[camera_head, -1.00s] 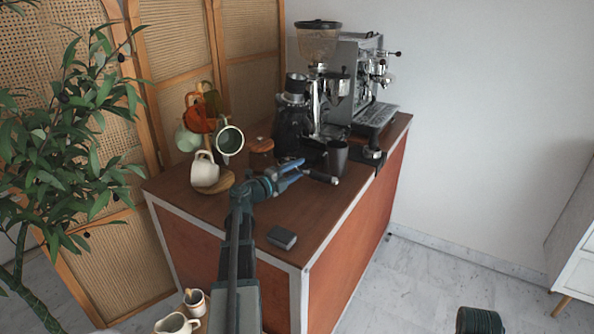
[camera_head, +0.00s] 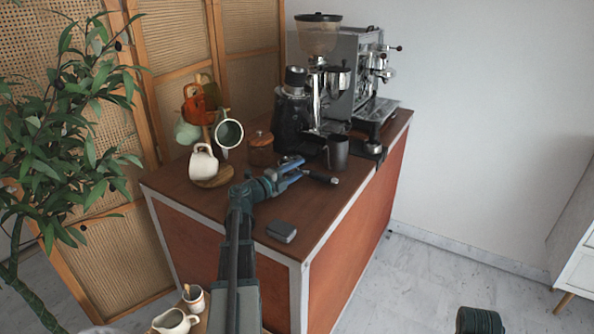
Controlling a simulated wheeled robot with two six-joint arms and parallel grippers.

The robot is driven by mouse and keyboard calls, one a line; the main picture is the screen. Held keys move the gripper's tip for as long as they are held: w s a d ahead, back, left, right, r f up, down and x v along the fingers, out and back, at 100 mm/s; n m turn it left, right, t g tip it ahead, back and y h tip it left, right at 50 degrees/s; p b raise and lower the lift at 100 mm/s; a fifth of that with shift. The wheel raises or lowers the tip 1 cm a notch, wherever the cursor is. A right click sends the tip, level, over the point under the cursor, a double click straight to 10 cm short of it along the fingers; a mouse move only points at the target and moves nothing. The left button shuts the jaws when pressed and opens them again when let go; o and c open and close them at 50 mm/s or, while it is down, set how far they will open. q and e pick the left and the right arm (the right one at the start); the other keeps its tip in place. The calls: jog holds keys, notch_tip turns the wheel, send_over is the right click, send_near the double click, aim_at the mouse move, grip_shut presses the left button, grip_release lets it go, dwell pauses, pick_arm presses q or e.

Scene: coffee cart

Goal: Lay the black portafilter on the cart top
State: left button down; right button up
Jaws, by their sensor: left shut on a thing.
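The black portafilter (camera_head: 322,177) shows as a dark handle with a bright end, sticking out to the right past my left gripper. My left gripper (camera_head: 297,168) reaches over the middle of the brown cart top (camera_head: 225,208) and is shut on the portafilter. The blue fingers hide much of it. It is low over the cart top, in front of the dark cup; I cannot tell whether it touches the surface. My right gripper is not in view.
A dark cup (camera_head: 337,152), a grinder (camera_head: 318,40) and an espresso machine (camera_head: 355,75) stand behind. A mug tree with several mugs, including a white mug (camera_head: 203,162), stands left. A small grey box (camera_head: 281,231) lies near the front edge. Brown surface around it is clear.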

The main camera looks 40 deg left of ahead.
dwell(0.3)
pick_arm(q)
jog(key=shift+c, duration=1.6)
grip_release()
jog(key=s, duration=0.4)
jog(key=s+a, duration=0.1)
jog(key=s, duration=0.9)
jog(key=shift+a, duration=0.3)
jog(key=shift+w, duration=0.1)
